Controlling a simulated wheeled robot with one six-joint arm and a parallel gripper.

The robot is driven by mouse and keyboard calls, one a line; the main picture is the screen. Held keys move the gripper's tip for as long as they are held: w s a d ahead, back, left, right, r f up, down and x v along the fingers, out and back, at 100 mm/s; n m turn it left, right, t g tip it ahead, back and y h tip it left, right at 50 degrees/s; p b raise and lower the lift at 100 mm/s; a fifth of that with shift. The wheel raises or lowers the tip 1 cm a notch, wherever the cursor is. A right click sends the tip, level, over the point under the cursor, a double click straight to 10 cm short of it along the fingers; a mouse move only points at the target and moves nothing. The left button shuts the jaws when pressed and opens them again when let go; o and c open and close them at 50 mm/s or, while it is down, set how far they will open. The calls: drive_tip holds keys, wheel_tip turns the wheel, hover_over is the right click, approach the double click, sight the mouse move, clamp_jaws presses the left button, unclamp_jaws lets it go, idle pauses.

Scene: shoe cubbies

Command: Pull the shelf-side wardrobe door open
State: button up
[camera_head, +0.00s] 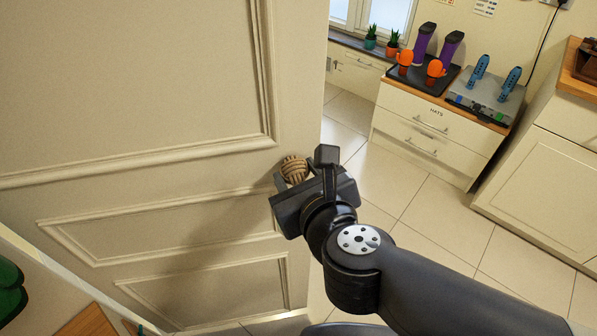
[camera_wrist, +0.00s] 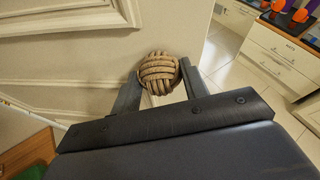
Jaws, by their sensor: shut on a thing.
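The wardrobe door (camera_head: 130,90) is a large cream panelled door that fills the left of the head view. It also fills the upper left of the wrist view (camera_wrist: 60,70). Its knob (camera_head: 294,168) is a round brown woven-rope ball near the door's right edge. My gripper (camera_head: 306,168) is at the knob, with one finger on each side of it. In the wrist view the knob (camera_wrist: 158,72) sits between the two fingertips, and the fingers are shut on it.
A low cabinet marked HATS (camera_head: 430,130) stands at the upper right, with a tray (camera_head: 405,77) and a grey boot-dryer-like box (camera_head: 480,103) on top. Another cream cabinet (camera_head: 550,170) is at the right edge. Tiled floor (camera_head: 400,190) lies clear between door and cabinets.

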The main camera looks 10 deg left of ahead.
drive_tip(key=shift+r, duration=0.15)
drive_tip(key=o, duration=1.1)
drive_tip(key=p+v, duration=0.1)
drive_tip(key=v, duration=0.2)
drive_tip(key=shift+s+r+p, duration=0.1)
drive_tip(key=shift+s+p, duration=0.05)
drive_tip(key=shift+p, duration=0.2)
drive_tip(key=shift+p+v, duration=0.7)
drive_tip(key=shift+v, duration=2.95)
drive_tip(key=shift+d, duration=0.1)
